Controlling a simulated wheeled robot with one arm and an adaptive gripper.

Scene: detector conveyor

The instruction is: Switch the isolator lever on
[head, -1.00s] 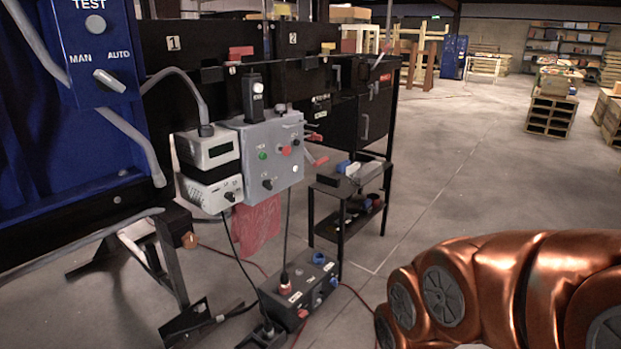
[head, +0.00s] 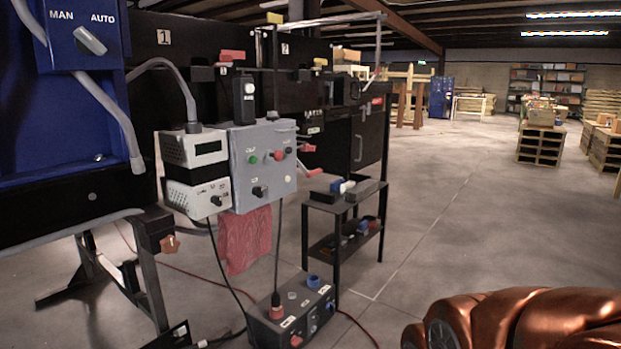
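A grey control box (head: 262,165) hangs on the front of the black conveyor frame. It carries a green button (head: 252,158), a red knob (head: 278,155) and a black knob (head: 260,191). Red handles stick out past its right side (head: 307,148); I cannot tell whether one of them is the isolator lever, or how it is set. A blue panel (head: 80,35) at the upper left has a grey selector between MAN and AUTO. My gripper is not in view; only my copper-coloured arm shows at the lower right.
White meter units (head: 195,150) sit left of the grey box, with a red cloth (head: 245,240) below. A black socket box (head: 292,312) with cables is on the floor. A small black cart (head: 345,205) holds parts. The floor to the right (head: 460,200) is clear.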

